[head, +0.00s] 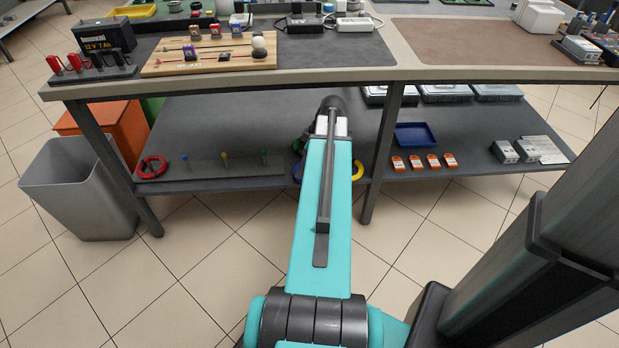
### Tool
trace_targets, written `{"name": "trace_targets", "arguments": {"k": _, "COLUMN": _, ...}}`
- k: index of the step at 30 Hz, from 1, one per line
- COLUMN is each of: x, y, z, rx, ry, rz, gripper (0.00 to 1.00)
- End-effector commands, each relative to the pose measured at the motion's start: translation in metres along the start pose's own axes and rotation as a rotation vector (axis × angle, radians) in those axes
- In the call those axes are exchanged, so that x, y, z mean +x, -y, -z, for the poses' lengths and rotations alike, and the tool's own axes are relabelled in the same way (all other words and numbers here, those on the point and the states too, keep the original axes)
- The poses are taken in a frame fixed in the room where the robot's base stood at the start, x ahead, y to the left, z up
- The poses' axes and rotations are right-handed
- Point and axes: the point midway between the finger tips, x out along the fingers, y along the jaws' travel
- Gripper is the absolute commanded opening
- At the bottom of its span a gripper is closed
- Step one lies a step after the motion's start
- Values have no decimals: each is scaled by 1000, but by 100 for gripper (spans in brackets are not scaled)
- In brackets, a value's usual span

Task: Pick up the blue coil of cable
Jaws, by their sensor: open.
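A blue coil of cable (297,172) lies on the lower shelf of the workbench in the head view. Only a small piece of its left side shows, because my turquoise arm link covers the rest. My arm reaches forward over the lower shelf. My gripper is hidden behind the arm link, so its place relative to the blue coil cannot be told.
A yellow coil (358,171) shows just right of my arm and a red coil (152,168) at the shelf's left end. A low board with small coloured pegs (215,168) lies between. The bench top (350,78) overhangs; a leg (380,150) stands right of my arm.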

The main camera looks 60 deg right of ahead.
Motion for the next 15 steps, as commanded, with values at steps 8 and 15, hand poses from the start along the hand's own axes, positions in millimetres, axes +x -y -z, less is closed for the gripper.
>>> {"name": "trace_targets", "arguments": {"k": 8, "x": -36, "y": -31, "z": -39, "rx": -50, "ry": -40, "rz": -66, "gripper": 41}}
{"name": "trace_targets", "arguments": {"k": 15, "x": -42, "y": -33, "z": -43, "rx": -59, "ry": -44, "rz": -74, "gripper": 41}}
